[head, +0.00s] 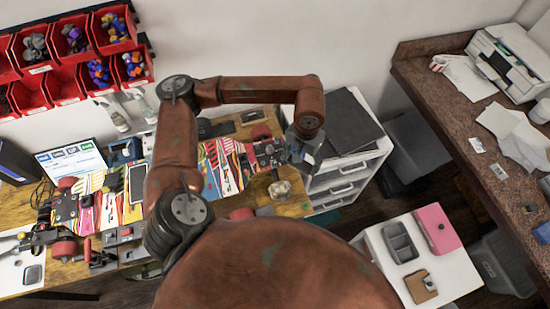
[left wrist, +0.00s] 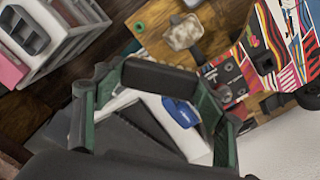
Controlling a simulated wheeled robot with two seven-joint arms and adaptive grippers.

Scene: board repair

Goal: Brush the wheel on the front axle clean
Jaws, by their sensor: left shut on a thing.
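A skateboard with a colourful striped deck (head: 223,168) lies on the wooden bench. Its right-hand black truck (head: 268,152) has a reddish wheel (head: 261,132) at the far end. The left-hand truck (head: 66,207) has red wheels (head: 63,249). I cannot tell which axle is the front. My left gripper (head: 303,150) is just right of the right-hand truck, above the bench end. It is shut on a small item, mostly hidden. A blue and white piece (left wrist: 182,110) shows between its fingers in the left wrist view. The brush is not clearly seen. My right gripper is not in view.
A pale lumpy object (head: 280,189) lies on the bench near the truck. A white drawer cabinet (head: 345,175) stands right of the bench. Red parts bins (head: 65,83) hang at the back left. A white cart (head: 440,277) stands at the lower right.

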